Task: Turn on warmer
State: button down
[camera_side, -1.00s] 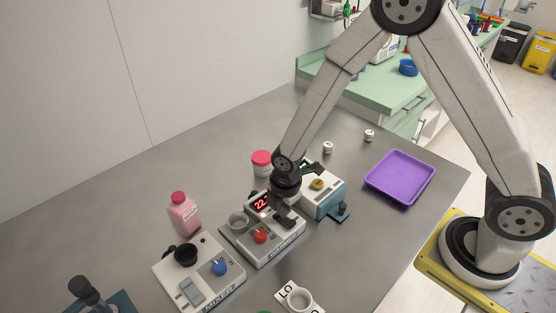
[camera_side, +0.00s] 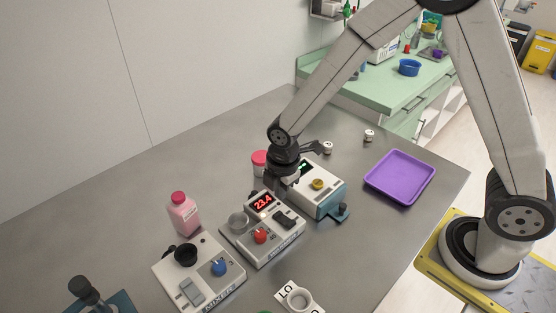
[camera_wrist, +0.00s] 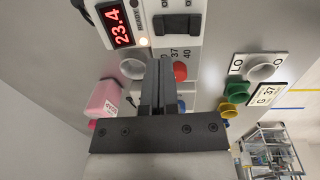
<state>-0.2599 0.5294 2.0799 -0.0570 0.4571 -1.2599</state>
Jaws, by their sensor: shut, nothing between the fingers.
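The warmer (camera_side: 283,239) is a white box with a grey well (camera_side: 238,221), a red knob (camera_side: 260,236) and a black rocker switch (camera_side: 286,218). Its red display (camera_side: 263,202) is lit at 23.4 and also shows in the wrist view (camera_wrist: 118,25). A small lamp (camera_wrist: 144,42) by the word READY looks pale and bright. In the wrist view the rocker switch (camera_wrist: 178,24) lies just beyond my fingers. My gripper (camera_side: 279,191) is shut and empty, above the back of the warmer and apart from the switch. It also shows in the wrist view (camera_wrist: 158,63).
A mixer (camera_side: 200,272) with a blue knob stands left of the warmer. A white-and-teal device (camera_side: 322,196) with a yellow knob stands close on the right. A pink bottle (camera_side: 184,213), red-lidded jar (camera_side: 260,160) and purple tray (camera_side: 400,177) stand around. The front table area is mostly clear.

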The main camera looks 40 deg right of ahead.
notch_tip(320, 180, up, 8)
jog(key=w, duration=0.1)
dwell(0.4)
jog(key=shift+d+r, duration=0.1)
jog(key=s+d+m, duration=0.4)
jog(key=s+m, duration=0.1)
jog(key=m, duration=0.4)
jog(key=s+d+f+m+t, duration=0.1)
jog(key=s+d+m, duration=0.4)
jog(key=m, duration=0.4)
jog(key=shift+s+d+t, duration=0.3)
jog(key=shift+s, duration=0.4)
